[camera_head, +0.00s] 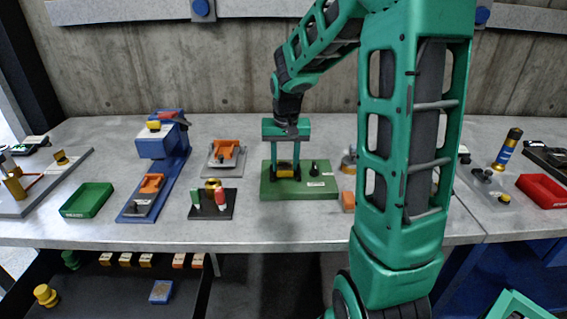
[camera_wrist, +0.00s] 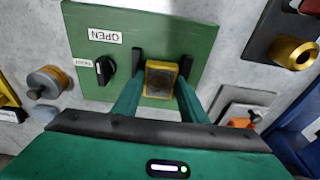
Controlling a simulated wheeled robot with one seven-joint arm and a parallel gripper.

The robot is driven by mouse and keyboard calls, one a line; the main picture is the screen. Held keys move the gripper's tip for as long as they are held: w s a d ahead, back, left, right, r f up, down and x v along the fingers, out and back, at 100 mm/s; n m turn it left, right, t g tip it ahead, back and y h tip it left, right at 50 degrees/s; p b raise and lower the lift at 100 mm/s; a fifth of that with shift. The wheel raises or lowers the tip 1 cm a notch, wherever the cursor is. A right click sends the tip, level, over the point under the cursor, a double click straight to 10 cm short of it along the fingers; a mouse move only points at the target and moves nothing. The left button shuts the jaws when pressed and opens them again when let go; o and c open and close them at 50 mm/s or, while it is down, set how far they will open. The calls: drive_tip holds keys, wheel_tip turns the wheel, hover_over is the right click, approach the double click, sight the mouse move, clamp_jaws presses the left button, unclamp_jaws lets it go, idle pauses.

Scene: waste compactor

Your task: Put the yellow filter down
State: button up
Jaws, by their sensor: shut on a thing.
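The yellow filter (camera_wrist: 160,80) is a small yellow block with a dark centre. My gripper (camera_wrist: 161,72) is shut on it, one finger on each side. In the head view the filter (camera_head: 285,173) shows low between the fingers of my gripper (camera_head: 286,166), over the left part of the green panel (camera_head: 325,189). I cannot tell whether the filter touches the panel. My fingers hide the sides of the filter.
A black plate (camera_head: 230,207) with red and green pieces lies left of the panel. A grey holder with an orange piece (camera_head: 226,150) stands behind it. A blue fixture (camera_head: 168,170) and green tray (camera_head: 87,200) are farther left. A red tray (camera_head: 543,191) is at right.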

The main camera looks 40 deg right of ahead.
sight(285, 170)
drive_tip(key=o, duration=1.1)
drive_tip(key=shift+s+f, duration=0.3)
drive_tip(key=shift+f, duration=0.15)
drive_tip(key=shift+w+r, duration=0.15)
drive_tip(key=shift+r, duration=0.1)
wheel_tip(285, 170, up, 12)
drive_tip(key=shift+g+y, duration=0.6)
drive_tip(key=shift+g, duration=0.2)
drive_tip(key=s+a+f, duration=0.1)
drive_tip(key=s+f, duration=0.1)
drive_tip(key=s, duration=0.7)
drive_tip(key=s+f, duration=0.3)
drive_tip(key=s, duration=0.7)
drive_tip(key=s+a+f, duration=0.1)
drive_tip(key=s+f, duration=0.2)
drive_tip(key=s, duration=0.6)
drive_tip(key=shift+s+a, duration=0.15)
drive_tip(key=shift+a, duration=0.2)
